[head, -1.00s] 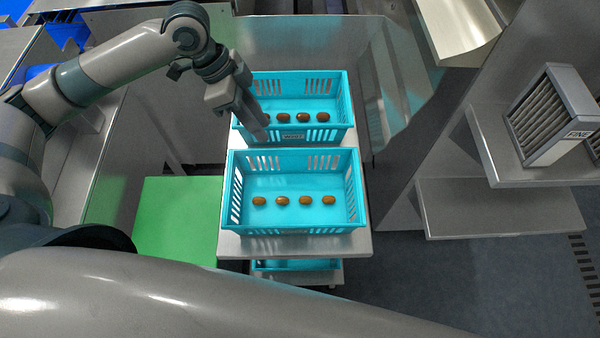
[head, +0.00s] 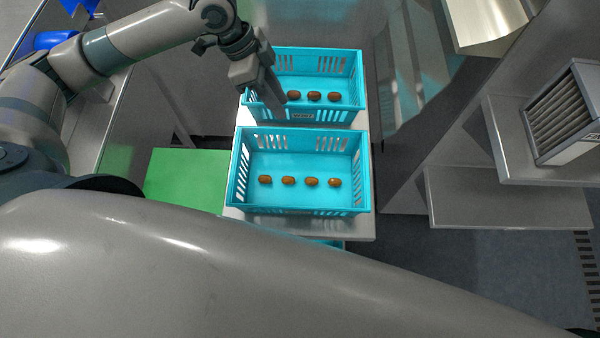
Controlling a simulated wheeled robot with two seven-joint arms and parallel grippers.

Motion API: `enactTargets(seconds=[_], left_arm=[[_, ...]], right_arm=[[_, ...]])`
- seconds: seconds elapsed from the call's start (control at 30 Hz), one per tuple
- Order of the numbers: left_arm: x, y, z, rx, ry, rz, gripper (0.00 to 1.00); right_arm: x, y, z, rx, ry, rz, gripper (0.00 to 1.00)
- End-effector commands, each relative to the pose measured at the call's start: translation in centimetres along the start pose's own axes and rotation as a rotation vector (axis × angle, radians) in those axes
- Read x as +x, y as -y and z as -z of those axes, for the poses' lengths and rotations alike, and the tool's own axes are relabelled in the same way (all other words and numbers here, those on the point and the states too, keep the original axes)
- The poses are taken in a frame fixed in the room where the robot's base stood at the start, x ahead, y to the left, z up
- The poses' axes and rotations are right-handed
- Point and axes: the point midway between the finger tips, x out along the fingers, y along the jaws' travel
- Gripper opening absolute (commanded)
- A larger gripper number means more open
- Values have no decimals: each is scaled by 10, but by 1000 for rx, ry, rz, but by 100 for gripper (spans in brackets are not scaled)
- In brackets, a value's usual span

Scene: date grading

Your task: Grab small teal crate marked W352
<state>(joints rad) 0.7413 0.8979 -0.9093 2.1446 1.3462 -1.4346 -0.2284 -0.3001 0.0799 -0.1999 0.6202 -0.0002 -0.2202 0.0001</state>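A teal slotted crate (head: 356,88) stands at the far end of a metal stand. A small label (head: 303,116) is on its front wall, too small to read surely. Three brown dates show in it, and my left gripper hides part of its left side. My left gripper (head: 278,105) points down at the front wall, left of the label. I cannot tell whether it touches the wall or whether its fingers are apart. A second teal crate (head: 300,202) stands nearer, with a row of several dates. My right gripper is out of view.
The metal stand (head: 355,229) has part of another teal crate below its top. A green surface (head: 185,180) lies to the left. Grey shelves (head: 510,205) and a louvred box (head: 560,115) stand at right. Open dark floor lies at lower right.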

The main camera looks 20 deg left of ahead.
Motion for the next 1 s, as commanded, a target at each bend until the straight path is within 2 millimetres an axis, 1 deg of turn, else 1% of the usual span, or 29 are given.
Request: enactTargets(seconds=[0.03, 0.3, 0.4, 0.5, 0.6, 0.7, 1.0], left_arm=[[7, -1, 1, -2, 0, -5, 25], [56, -2, 2, -2, 0, -5, 25], [72, -2, 1, -2, 0, -4, 25], [85, -1, 1, -2, 0, -2, 25], [92, 0, 0, -1, 0, -1, 25], [96, 0, 0, 0, 0, 0, 25], [96, 0, 0, 0, 0, 0, 25]], right_arm=[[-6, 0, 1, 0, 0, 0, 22], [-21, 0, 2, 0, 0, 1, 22], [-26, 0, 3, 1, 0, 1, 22], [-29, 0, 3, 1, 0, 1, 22], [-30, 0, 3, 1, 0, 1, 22], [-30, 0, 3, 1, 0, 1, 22], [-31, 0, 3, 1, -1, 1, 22]])
